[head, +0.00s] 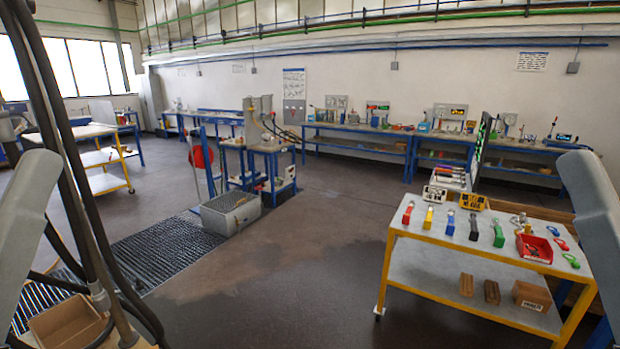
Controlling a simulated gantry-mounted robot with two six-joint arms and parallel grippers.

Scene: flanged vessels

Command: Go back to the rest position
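Neither of my grippers shows in the head view. Grey arm links of mine stand at the left and right picture edges, raised and apart. Their far ends are cut off by the frame, so what the grippers hold, if anything, is hidden. No flanged vessel can be made out clearly.
A yellow-framed trolley (400,273) stands at the right with colored tools and a red bin (534,248) on top. Blue benches (360,132) line the back wall. The central floor (290,270) is clear.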

